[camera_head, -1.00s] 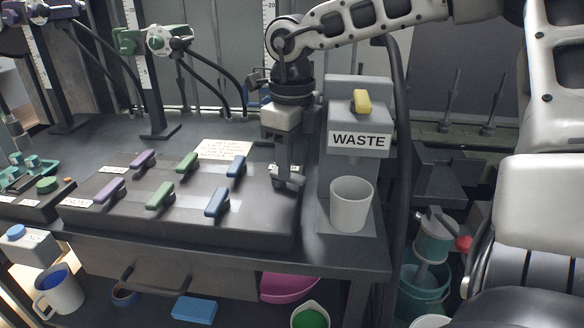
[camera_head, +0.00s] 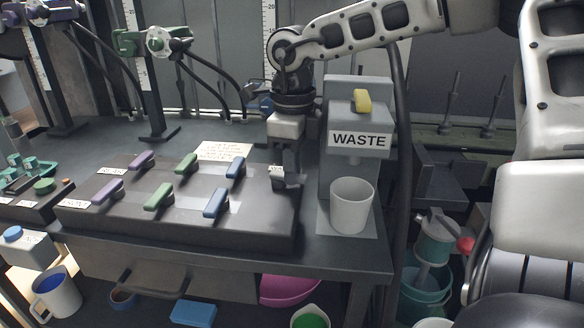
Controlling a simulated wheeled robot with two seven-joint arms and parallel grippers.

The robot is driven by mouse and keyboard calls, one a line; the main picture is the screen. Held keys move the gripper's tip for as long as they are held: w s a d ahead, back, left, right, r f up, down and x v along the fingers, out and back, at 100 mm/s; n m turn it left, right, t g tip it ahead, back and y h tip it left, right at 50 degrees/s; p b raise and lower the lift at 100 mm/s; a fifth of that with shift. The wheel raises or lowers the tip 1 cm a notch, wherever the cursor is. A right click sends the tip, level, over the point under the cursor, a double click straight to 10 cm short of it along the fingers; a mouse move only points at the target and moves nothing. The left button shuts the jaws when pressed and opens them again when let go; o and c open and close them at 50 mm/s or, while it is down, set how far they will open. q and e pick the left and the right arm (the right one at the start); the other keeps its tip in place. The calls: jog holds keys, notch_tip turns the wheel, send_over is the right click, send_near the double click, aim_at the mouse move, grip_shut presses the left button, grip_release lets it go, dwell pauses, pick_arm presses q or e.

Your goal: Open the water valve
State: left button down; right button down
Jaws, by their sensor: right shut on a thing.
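My right gripper (camera_head: 285,182) points down at the right end of the dark valve panel (camera_head: 262,222). It is shut on a valve handle there, the water valve as far as I can tell; the fingers hide most of the handle. Other handles on the panel are purple (camera_head: 107,192), green (camera_head: 158,197) and blue (camera_head: 216,203), in two rows to the left. My left gripper is out of view.
A dispenser marked WASTE (camera_head: 358,141) with a yellow lever (camera_head: 361,101) stands just right of my right gripper, with a white cup (camera_head: 351,207) under it. A black hose (camera_head: 403,185) runs down beside it.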

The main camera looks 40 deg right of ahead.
jog(key=shift+w+d+n, duration=0.15)
jog(key=shift+d+n, duration=0.05)
jog(key=shift+n, duration=0.9)
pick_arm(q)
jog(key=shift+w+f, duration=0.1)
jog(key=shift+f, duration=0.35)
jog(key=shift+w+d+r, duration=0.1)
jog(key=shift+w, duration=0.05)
pick_arm(e)
jog(key=c, duration=1.3)
grip_release()
jog(key=shift+r, duration=0.15)
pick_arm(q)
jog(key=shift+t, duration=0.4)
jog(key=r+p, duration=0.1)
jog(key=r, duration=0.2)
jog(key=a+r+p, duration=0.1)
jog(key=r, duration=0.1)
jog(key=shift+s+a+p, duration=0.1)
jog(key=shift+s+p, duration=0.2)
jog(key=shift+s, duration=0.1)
pick_arm(e)
notch_tip(320, 180, up, 16)
jog(key=shift+f, duration=0.1)
